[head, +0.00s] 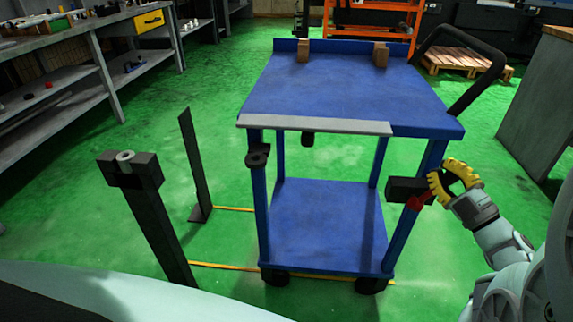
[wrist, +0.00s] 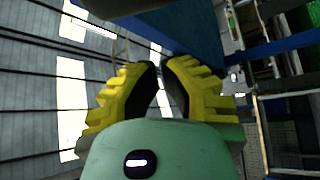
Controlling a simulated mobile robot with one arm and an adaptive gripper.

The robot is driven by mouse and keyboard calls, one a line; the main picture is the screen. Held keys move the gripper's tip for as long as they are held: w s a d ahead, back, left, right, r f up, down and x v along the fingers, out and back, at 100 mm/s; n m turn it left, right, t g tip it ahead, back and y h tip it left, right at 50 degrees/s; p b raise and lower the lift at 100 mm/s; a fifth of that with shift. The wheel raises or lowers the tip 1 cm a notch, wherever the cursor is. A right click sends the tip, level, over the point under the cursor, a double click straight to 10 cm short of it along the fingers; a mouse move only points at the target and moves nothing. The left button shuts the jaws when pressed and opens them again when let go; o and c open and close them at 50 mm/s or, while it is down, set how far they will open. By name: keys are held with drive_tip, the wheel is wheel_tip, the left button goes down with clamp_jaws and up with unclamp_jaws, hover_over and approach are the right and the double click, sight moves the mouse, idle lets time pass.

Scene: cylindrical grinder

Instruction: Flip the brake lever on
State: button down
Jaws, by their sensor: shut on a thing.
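The brake lever (head: 415,203) is a small red piece beside a black block (head: 404,188) at the front right leg of the blue cart (head: 325,95). My gripper (head: 441,183) comes in from the right, with its yellow fingers at the red lever. It is shut on the lever, and the fingers hide part of it. In the wrist view the two yellow fingers (wrist: 163,80) close toward each other at their tips. The lever cannot be made out there, and a blue surface (wrist: 185,30) lies just beyond the fingers.
A black push handle (head: 480,88) rises at the cart's right. Dark posts (head: 155,215) with yellow floor bars (head: 225,266) stand left of the cart. A grey workbench (head: 60,50) is at the left and a grey cabinet (head: 545,100) at the right.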

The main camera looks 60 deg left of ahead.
drive_tip(key=w+v, duration=0.1)
drive_tip(key=v, duration=0.9)
drive_tip(key=shift+s+b, duration=0.25)
drive_tip(key=shift+b, duration=0.15)
drive_tip(key=shift+r, duration=0.2)
